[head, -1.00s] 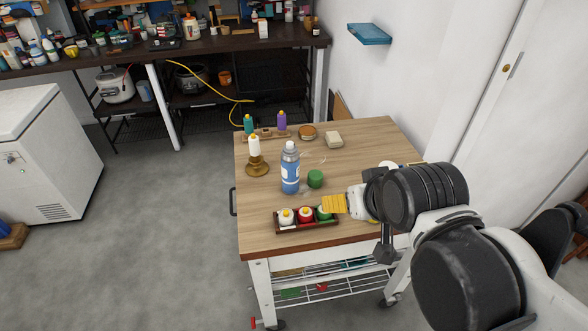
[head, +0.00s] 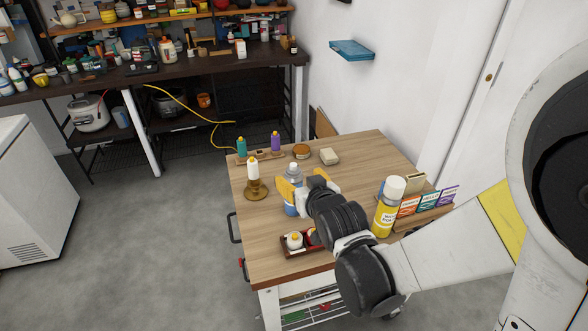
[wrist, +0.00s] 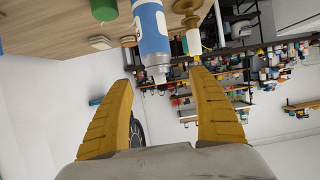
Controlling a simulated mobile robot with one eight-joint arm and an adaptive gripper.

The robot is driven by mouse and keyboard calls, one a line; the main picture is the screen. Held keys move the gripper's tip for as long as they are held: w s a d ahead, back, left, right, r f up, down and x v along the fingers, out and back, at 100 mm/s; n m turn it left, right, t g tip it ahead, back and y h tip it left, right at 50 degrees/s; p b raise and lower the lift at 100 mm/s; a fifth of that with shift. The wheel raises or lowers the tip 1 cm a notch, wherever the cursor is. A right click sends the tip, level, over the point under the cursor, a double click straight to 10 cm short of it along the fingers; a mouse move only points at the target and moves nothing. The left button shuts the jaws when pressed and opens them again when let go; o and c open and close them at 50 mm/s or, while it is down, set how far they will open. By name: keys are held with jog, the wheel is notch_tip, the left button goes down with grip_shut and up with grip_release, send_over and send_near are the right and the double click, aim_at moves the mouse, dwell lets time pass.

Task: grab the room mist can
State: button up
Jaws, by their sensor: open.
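The blue can with a white cap (head: 293,173), which I take for the room mist can, stands upright mid-table, partly hidden by my gripper (head: 300,187). It also shows in the wrist view (wrist: 152,30), upside down in the picture. There its cap end lies between the lines of my two yellow fingers, around the level of their tips. My gripper (wrist: 161,76) is open, with a clear gap on both sides of the can. No contact is visible. The label is too small to read.
A brass candle holder (head: 256,191) with a white candle stands close left of the can. A green round thing (wrist: 104,9) is near it. A tray of small bottles (head: 287,251) lies in front. A yellow can (head: 386,215) and packets (head: 430,200) stand right.

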aim_at(295, 172)
jog(key=b+x, duration=0.2)
jog(key=x, duration=0.4)
jog(key=shift+w+d+f, duration=0.1)
jog(key=shift+w, duration=0.15)
grip_shut()
